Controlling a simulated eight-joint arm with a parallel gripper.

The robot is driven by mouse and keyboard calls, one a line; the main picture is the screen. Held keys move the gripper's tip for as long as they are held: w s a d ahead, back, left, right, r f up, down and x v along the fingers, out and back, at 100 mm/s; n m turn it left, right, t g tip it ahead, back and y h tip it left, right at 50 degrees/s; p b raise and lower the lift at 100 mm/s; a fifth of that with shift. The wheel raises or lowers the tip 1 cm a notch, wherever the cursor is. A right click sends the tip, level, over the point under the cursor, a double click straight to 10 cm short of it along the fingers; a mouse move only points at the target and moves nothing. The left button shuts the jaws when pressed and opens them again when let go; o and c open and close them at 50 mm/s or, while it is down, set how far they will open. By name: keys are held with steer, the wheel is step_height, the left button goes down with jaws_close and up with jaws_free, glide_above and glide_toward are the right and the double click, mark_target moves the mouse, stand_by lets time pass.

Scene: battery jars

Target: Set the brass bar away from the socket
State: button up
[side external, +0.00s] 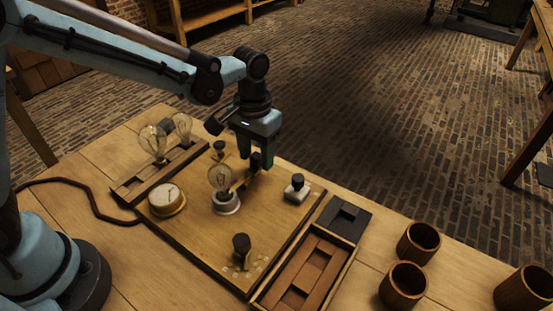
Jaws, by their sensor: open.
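My gripper (255,163) is open and points down over the wooden board, just behind and to the right of the bulb. Its fingers are at a dark knob or handle, and I cannot tell whether they touch it. A thin brownish bar (242,185), which looks like the brass bar, runs from below the gripper toward the socket. The socket (227,206) is a pale round base holding a clear glass bulb (220,178). The bulb partly hides the bar's near end, so I cannot tell whether it touches the socket.
The board (200,232) also carries a round dial (167,200), a black-knobbed switch (241,248) and a white block with a dark top (297,188). A rack (135,190) with bulbs stands left. A tray of wooden blocks (262,300) and several wooden cups (418,243) stand right.

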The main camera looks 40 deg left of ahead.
jaws_close()
steer(key=shift+w, duration=1.3)
jaws_free()
